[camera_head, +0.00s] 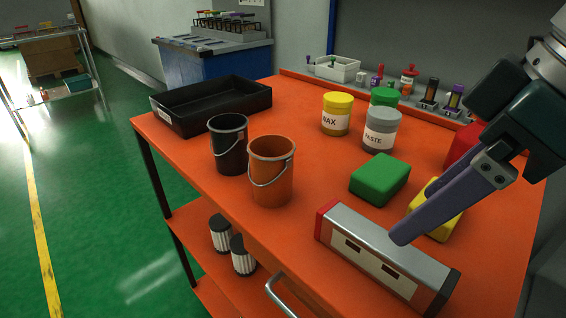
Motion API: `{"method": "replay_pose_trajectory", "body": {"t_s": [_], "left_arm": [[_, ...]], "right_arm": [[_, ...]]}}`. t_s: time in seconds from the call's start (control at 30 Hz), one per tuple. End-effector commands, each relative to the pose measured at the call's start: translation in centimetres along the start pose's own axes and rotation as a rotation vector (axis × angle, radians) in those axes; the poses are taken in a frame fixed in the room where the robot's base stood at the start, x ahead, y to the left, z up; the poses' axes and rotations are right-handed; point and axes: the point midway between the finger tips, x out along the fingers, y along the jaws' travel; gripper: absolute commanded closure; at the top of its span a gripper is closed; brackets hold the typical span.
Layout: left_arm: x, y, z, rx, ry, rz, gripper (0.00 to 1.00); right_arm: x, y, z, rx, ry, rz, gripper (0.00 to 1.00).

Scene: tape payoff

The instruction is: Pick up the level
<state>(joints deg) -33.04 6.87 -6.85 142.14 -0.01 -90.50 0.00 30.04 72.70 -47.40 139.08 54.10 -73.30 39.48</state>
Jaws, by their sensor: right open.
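The level (371,260) is a silver-grey bar with a cream front face, dark windows and a red end. It lies at the front edge of the orange worktop, low in the head view. My right gripper (408,226) comes in from the right with long purple fingers. Its near fingertip is over or just behind the top of the level; I cannot tell if it touches. The gripper is open and holds nothing that I can see. The near finger hides much of the other one. My left gripper is not in view.
A yellow block (447,222) lies partly behind my right finger, with a green block (380,179) to its left. Orange (271,175) and black (228,148) buckets, jars (380,130) and a black tray (213,104) stand further left and back. A red object (462,146) is near my wrist.

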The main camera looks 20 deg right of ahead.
Motion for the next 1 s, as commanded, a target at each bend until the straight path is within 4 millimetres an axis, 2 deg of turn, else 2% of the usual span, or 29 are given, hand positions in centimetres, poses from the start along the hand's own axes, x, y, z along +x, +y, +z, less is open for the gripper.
{"method": "replay_pose_trajectory", "body": {"t_s": [0.1, 0.33, 0.6, 0.9, 1.0], "left_arm": [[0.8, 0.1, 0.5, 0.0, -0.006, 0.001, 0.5], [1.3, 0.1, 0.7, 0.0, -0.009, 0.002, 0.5], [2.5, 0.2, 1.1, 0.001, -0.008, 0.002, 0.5], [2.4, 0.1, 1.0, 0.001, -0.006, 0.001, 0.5], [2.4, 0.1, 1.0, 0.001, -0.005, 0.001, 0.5]], "right_arm": [[2.1, -0.1, 0.1, 0.0, -0.001, -0.002, 0.22], [4.3, -0.3, 0.0, -0.001, -0.001, -0.002, 0.22], [8.2, -0.8, 0.0, -0.002, 0.0, -0.001, 0.22], [8.6, -0.8, -0.1, -0.003, 0.0, 0.0, 0.22], [8.6, -0.8, -0.1, -0.003, 0.0, 0.0, 0.34]]}}
